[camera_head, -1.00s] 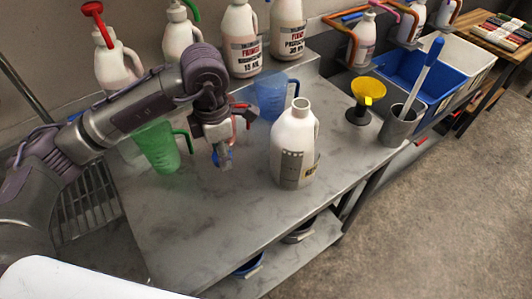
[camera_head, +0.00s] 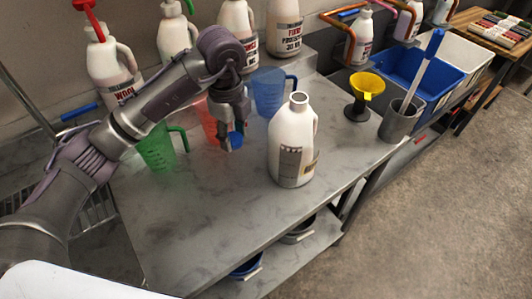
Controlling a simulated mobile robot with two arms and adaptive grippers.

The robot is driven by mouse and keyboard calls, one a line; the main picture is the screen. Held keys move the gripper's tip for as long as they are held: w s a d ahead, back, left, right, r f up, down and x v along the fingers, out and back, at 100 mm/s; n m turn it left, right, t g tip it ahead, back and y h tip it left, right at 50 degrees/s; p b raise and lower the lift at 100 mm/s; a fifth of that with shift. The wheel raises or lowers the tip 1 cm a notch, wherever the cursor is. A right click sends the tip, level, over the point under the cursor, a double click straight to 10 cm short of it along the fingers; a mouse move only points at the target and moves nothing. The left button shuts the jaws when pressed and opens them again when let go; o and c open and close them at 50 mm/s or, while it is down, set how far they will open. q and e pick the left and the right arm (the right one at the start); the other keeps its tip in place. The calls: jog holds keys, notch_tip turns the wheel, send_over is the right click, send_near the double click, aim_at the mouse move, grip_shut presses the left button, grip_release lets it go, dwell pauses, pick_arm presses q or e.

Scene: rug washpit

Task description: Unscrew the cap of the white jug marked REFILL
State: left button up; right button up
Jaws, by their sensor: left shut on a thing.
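The white jug (camera_head: 291,150) stands upright on the grey bench. Its neck is bare, with an open mouth and no cap on it. A yellowish patch and a dark printed block show on its label; I cannot read the word. My left gripper (camera_head: 233,140) points down over the bench, to the left of the jug and apart from it. It is shut on a small blue cap (camera_head: 236,141), partly hidden by the fingers. My right gripper is out of view.
A green measuring jug (camera_head: 157,152), a red one (camera_head: 207,120) behind my gripper, and a blue one (camera_head: 267,92) stand around it. A yellow funnel (camera_head: 367,84) and a grey beaker (camera_head: 399,122) stand right. The front bench top is clear.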

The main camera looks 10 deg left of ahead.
aim_at(238, 168)
pick_arm(q)
jog(key=shift+w+f+n, duration=0.1)
jog(key=shift+w+n, duration=0.05)
jog(key=shift+n, duration=0.75)
jog(key=shift+d+f, duration=0.1)
jog(key=shift+f, duration=0.25)
notch_tip(238, 168, down, 9)
jog(key=shift+r+p, duration=0.15)
jog(key=shift+p, duration=0.75)
jog(key=shift+f, duration=0.3)
jog(key=shift+f, duration=0.1)
jog(key=o, duration=1.3)
